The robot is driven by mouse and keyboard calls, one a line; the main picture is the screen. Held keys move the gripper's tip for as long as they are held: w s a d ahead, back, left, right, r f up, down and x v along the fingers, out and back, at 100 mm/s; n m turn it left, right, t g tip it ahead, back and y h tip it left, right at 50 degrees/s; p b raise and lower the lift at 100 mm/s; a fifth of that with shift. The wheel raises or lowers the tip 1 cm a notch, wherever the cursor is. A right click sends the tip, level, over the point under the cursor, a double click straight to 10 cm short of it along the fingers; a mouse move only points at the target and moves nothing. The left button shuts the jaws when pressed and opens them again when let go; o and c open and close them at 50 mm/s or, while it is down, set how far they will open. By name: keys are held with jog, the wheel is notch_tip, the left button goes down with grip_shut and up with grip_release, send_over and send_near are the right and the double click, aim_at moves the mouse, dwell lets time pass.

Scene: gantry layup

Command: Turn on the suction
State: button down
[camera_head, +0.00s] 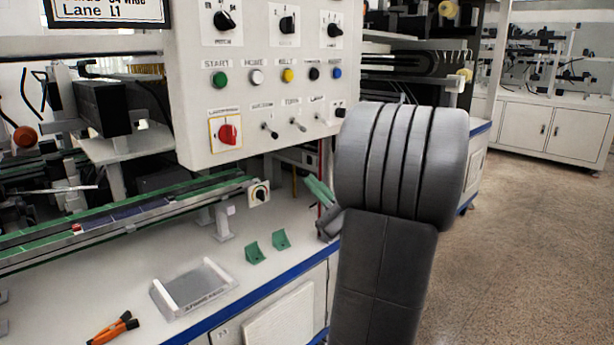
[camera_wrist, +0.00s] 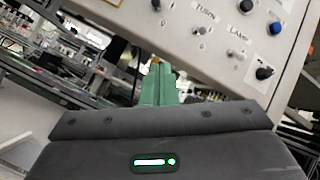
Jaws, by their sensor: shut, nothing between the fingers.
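The control panel (camera_head: 262,75) stands ahead, with a row of small toggle switches near its lower edge. The leftmost toggle (camera_head: 269,130) has a blurred label that may read suction. A second toggle (camera_head: 298,124) is right of it. In the wrist view, toggles labelled TURN (camera_wrist: 200,30) and LAMP (camera_wrist: 235,55) show at upper right. My gripper (camera_wrist: 158,66), with green fingers, is shut and empty. It appears below the panel's lower edge, touching no switch that I can see. In the head view, my arm hides part of the gripper (camera_head: 318,190).
A red knob on yellow (camera_head: 228,133) is left of the toggles, and a black knob (camera_head: 339,112) is right. Coloured buttons, including a green one (camera_head: 220,79), sit above. The bench below holds green blocks (camera_head: 256,253), a grey tray (camera_head: 192,306) and orange-handled pliers (camera_head: 112,328).

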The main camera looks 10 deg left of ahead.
aim_at(271, 132)
jog(key=b+x, duration=0.1)
jog(key=x, duration=0.7)
jog(key=shift+a+r, duration=0.25)
jog(key=shift+a, duration=0.1)
jog(key=shift+s+r+b, duration=0.3)
jog(key=shift+s+r, duration=0.5)
jog(key=shift+r, duration=0.05)
jog(key=shift+s+r, duration=0.4)
jog(key=shift+r, duration=0.15)
jog(key=shift+r+p, duration=0.25)
jog(key=shift+p, duration=0.35)
